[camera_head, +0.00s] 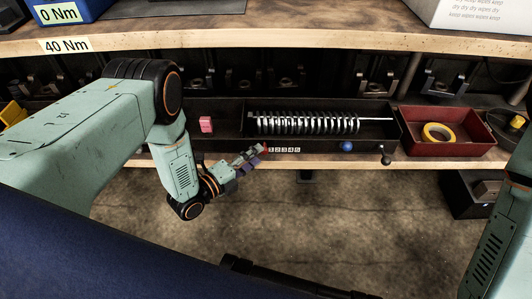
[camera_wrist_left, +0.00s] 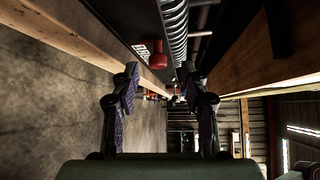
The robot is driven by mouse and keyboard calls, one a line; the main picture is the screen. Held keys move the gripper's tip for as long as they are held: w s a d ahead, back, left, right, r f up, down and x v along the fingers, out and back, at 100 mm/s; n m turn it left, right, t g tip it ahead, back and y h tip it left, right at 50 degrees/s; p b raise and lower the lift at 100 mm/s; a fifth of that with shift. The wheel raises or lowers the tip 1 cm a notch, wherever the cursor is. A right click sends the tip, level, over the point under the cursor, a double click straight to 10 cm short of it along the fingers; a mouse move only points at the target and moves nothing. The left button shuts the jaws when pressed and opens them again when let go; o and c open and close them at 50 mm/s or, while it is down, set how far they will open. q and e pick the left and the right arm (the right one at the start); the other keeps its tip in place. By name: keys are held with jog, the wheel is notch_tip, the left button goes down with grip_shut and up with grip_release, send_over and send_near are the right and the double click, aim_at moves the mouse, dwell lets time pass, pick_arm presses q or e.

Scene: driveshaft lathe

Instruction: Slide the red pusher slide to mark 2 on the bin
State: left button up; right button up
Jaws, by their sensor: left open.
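The bin (camera_head: 245,122) is a long dark box on the bench with a row of metal rings inside. White number marks (camera_head: 288,150) run along its front edge; they also show small in the left wrist view (camera_wrist_left: 142,50). The red pusher slide (camera_head: 265,148) is at the left end of the marks, partly hidden by my gripper; which mark it sits at is unclear. In the left wrist view its red knob (camera_wrist_left: 158,59) is ahead, just beyond the fingertips. My left gripper (camera_head: 258,154) is open and empty, its fingers (camera_wrist_left: 161,85) apart. My right gripper is out of view.
A blue ball knob (camera_head: 346,146) and a dark handle (camera_head: 386,155) are at the bin's right front. A red tray (camera_head: 455,149) with a yellow ring (camera_head: 436,133) stands right. A pink block (camera_head: 206,124) lies left.

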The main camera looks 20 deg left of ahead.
aim_at(262, 153)
pick_arm(q)
jog(key=x, duration=0.2)
jog(key=b+x, duration=0.1)
jog(key=shift+w+f, duration=0.35)
jog(key=shift+w, duration=0.05)
jog(key=shift+w+d+r, duration=0.15)
jog(key=shift+w+d, duration=0.1)
jog(key=shift+d, duration=0.05)
jog(key=shift+w, duration=0.1)
jog(key=shift+a, duration=0.1)
grip_shut()
